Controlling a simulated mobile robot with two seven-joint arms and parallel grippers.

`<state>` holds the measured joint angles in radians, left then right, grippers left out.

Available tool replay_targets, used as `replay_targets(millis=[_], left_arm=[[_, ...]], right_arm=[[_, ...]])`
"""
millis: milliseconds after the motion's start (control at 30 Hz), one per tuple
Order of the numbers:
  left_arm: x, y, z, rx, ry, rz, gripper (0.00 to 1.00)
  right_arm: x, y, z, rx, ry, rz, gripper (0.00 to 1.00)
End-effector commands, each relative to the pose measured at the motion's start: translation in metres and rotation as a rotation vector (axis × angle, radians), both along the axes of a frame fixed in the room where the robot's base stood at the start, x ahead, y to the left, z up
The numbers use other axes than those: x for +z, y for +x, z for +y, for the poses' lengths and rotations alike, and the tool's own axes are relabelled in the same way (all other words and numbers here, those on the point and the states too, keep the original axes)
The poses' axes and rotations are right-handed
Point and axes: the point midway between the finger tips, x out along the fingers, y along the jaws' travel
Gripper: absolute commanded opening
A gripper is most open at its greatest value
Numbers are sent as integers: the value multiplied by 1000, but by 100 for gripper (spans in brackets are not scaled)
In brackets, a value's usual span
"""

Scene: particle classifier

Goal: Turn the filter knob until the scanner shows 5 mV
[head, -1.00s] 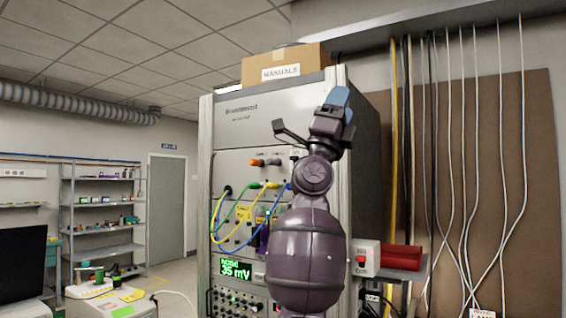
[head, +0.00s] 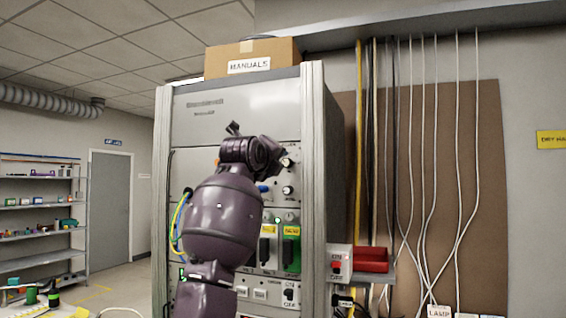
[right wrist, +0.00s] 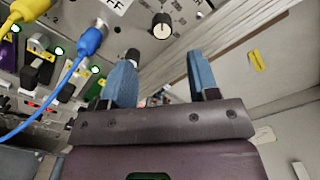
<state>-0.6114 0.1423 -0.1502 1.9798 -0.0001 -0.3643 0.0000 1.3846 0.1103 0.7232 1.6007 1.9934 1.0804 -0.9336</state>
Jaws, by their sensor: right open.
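My right gripper (right wrist: 160,62) is open and empty in the right wrist view, its two blue fingers apart in front of the rack panel. A round knob with a pale cap (right wrist: 162,25) is on the panel beyond the fingers; another knob (right wrist: 133,55) shows right by the left finger. I cannot read which is the filter knob. In the head view, knobs (head: 288,190) sit at the panel's right side, beside my right arm. My right arm hides most of the scanner display (head: 182,274); only a green bit shows, and its reading is hidden. My left gripper is out of view.
The tall rack (head: 312,150) carries a manuals box (head: 252,58) on top. Blue (right wrist: 88,42) and yellow cables hang close to the fingers' left. Switches (head: 291,248) are lower down. A shelf with an ON/OFF box (head: 339,263) stands right of the rack.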

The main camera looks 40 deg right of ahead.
Motion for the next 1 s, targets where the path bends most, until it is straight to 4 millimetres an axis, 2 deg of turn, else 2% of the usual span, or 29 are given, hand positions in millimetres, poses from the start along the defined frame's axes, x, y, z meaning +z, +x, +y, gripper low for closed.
replay_targets(millis=[300, 500, 700, 967, 1000], left_arm=[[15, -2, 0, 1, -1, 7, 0], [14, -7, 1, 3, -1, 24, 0], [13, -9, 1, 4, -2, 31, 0], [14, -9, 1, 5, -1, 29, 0], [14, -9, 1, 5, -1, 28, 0]], right_arm=[[3, 25, -49, -5, -2, 1, 55], [2, 36, -69, -3, -3, 0, 55], [1, 41, -77, -2, -1, -3, 55], [1, 41, -78, -2, -2, -3, 55], [1, 41, -78, -2, -2, -3, 49]])
